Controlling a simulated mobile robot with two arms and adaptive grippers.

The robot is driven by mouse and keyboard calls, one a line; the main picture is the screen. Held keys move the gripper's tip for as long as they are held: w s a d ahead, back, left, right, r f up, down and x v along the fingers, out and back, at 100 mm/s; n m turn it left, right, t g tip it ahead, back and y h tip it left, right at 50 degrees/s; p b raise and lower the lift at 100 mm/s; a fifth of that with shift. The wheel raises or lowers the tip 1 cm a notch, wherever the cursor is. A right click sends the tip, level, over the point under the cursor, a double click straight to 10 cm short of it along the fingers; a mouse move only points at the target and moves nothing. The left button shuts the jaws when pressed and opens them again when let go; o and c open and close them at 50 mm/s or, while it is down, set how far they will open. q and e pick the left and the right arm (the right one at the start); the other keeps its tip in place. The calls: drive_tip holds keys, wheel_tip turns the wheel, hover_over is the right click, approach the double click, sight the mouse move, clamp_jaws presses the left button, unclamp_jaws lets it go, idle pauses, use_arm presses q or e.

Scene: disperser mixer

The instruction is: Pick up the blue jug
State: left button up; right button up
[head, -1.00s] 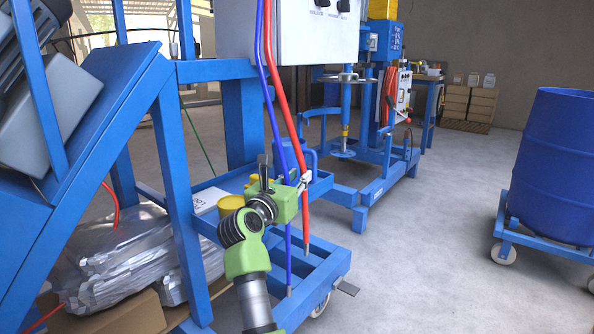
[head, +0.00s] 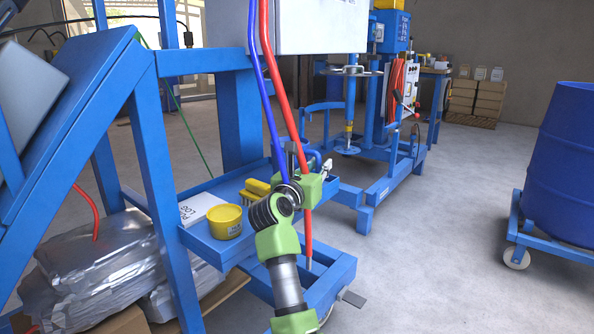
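The blue jug (head: 312,156) stands on the blue tray shelf (head: 205,243) of the frame. Only its upper part and right side show; my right gripper and the hoses cover the rest. My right gripper (head: 308,163), on a green and black arm from below, is in front of the jug. Its fingers are spread apart, one dark on the left and one pale on the right. I cannot tell whether they touch the jug. My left gripper is not in view.
A yellow tub (head: 225,222), a yellow brush (head: 256,189) and a white labelled box (head: 200,208) share the shelf. Red (head: 283,80) and blue hoses hang close to my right arm. A blue drum (head: 565,165) stands on a wheeled dolly at right. The floor between is clear.

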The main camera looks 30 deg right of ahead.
drive_tip(key=shift+s+a+r, duration=0.15)
clamp_jaws()
drive_tip(key=shift+r, duration=0.15)
